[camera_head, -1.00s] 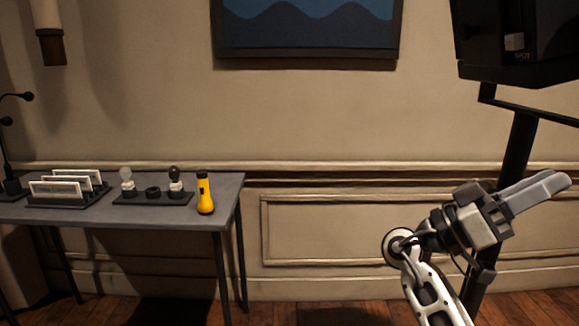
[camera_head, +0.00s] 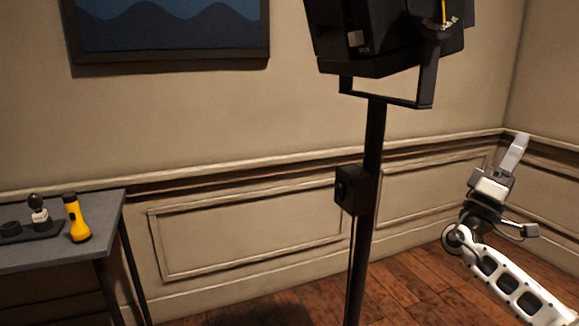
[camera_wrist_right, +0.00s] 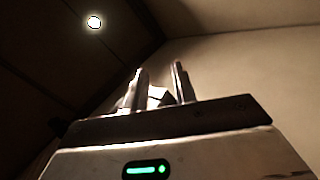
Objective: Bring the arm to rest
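My right arm comes in at the lower right of the head view. Its gripper (camera_head: 519,142) points up, in front of the panelled wall near the room corner, away from the table. In the right wrist view the two fingers of this gripper (camera_wrist_right: 160,72) stand apart with a gap between them. A small pale shape shows low between them, and I cannot tell what it is. No held object shows in the head view. My left gripper is not in view.
A black spotlight (camera_head: 365,38) on a dark stand (camera_head: 370,240) rises left of my right arm. A grey table (camera_head: 60,236) at the left bears a yellow flashlight (camera_head: 77,218) and a dark bulb rack (camera_head: 38,232). Wooden floor (camera_head: 415,280) is open around the stand.

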